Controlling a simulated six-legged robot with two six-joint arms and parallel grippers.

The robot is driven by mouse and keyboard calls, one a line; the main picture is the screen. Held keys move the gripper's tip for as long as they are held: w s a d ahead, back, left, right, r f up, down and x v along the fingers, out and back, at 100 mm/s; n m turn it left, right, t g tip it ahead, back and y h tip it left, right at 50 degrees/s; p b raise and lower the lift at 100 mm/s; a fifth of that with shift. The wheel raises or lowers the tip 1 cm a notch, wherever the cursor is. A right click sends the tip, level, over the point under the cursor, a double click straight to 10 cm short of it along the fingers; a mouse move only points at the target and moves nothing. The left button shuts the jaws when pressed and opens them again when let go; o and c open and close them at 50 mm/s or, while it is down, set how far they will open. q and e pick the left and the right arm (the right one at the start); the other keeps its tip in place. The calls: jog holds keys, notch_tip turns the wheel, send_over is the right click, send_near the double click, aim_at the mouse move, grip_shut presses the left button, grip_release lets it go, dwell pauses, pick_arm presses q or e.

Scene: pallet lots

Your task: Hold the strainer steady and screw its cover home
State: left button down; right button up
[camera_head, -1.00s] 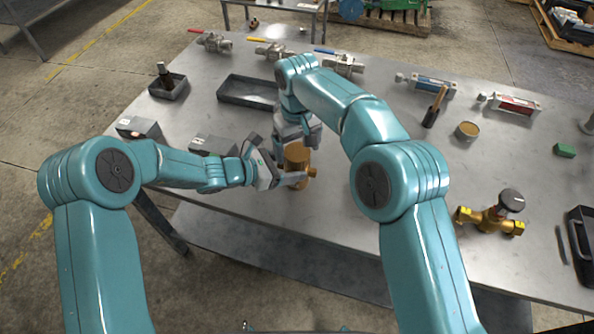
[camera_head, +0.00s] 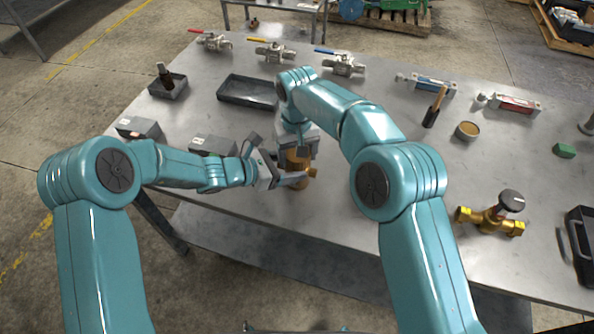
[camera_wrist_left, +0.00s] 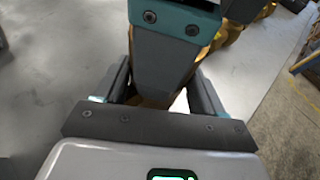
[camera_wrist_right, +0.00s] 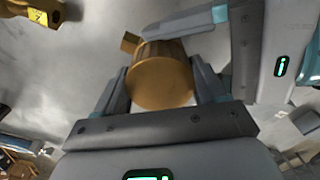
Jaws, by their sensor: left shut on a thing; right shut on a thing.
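The brass strainer (camera_head: 297,176) stands on the steel table near its front edge, largely hidden by my grippers. My left gripper (camera_head: 288,180) comes in from the left, low, and is shut on the strainer body. My right gripper (camera_head: 299,150) points down from above and is shut on the cover. In the right wrist view the round brass cover (camera_wrist_right: 160,82) sits between the right fingers, with a square brass stub beside it and a left finger behind. In the left wrist view my right gripper blocks most of the strainer. The cover's thread is hidden.
A brass valve with a black handwheel (camera_head: 492,218) stands at right. A dark tray (camera_head: 247,103) and grey boxes (camera_head: 212,145) lie left. Ball valves (camera_head: 342,65) line the back.

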jog(key=shift+m, duration=0.7)
jog(key=o, duration=1.2)
jog(key=shift+c, duration=0.2)
jog(key=shift+r, duration=2.25)
jog(key=shift+o, duration=0.4)
